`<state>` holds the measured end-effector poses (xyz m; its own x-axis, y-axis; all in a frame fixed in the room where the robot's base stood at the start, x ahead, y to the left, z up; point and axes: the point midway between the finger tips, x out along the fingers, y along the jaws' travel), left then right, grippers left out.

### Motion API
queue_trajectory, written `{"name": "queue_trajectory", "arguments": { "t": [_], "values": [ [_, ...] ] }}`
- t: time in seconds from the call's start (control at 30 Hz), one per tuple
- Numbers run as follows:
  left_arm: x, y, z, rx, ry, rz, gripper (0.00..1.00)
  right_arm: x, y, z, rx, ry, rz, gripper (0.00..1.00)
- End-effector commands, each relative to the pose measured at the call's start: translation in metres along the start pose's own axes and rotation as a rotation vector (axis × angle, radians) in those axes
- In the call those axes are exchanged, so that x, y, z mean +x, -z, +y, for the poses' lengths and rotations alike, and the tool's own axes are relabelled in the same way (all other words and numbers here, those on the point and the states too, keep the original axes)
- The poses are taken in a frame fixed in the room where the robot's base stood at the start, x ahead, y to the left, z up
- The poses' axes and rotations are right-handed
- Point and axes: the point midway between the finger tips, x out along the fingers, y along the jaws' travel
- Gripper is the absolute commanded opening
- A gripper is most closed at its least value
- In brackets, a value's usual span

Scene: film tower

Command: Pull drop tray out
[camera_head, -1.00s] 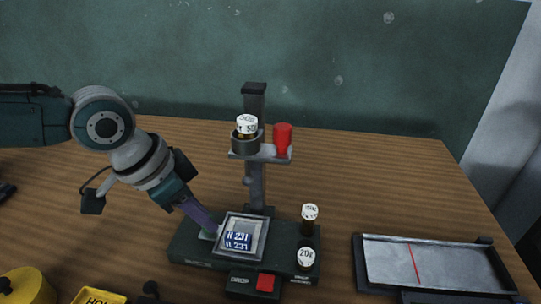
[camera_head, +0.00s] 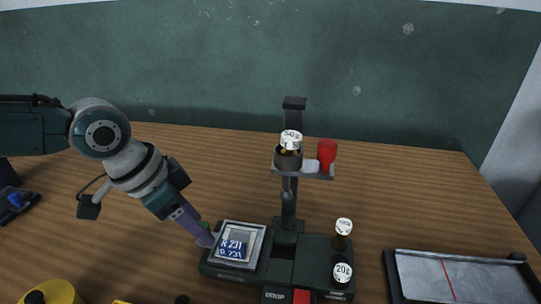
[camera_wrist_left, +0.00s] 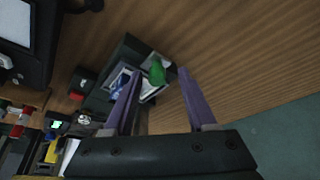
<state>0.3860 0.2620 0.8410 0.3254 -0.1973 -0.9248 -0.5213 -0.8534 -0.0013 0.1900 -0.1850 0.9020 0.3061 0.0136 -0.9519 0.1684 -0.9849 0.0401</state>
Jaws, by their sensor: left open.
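The drop tray (camera_head: 246,228), a silver square frame with a blue label reading R 231, sits at the left part of the tower's dark base (camera_head: 317,262), left of the column. A small green tab (camera_wrist_left: 157,70) shows at its outer end in the left wrist view. My left gripper (camera_head: 208,240) is at the tray's left edge. In the wrist view its two purple fingers (camera_wrist_left: 157,74) are apart with the green tab between them; I cannot tell whether they touch it. My right gripper is not in view.
The column (camera_head: 290,205) carries a shelf with a dark cup holding a white-capped piece (camera_head: 291,138) and a red cup (camera_head: 327,154). White-capped weights (camera_head: 343,271) stand on the base's right. A grey tray (camera_head: 455,278) lies right; a yellow round object (camera_head: 55,291) lies front left.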

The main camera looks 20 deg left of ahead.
Motion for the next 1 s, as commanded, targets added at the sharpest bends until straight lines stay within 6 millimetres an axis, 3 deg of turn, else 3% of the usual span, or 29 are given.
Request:
{"name": "queue_trajectory", "arguments": {
  "t": [0.23, 0.5, 0.7, 1.0],
  "values": [
    [-0.010, 0.001, 0.000, 0.000, 0.000, 0.002, 0.57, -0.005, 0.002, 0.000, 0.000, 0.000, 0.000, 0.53],
    [-0.064, 0.001, -0.001, 0.002, 0.002, 0.000, 0.57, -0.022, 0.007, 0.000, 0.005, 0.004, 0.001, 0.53],
    [-0.092, 0.000, -0.001, 0.001, 0.002, 0.000, 0.57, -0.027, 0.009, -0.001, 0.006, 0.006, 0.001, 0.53],
    [-0.099, 0.000, 0.000, -0.001, -0.001, 0.000, 0.57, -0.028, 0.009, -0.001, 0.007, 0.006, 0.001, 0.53]
  ]
}}
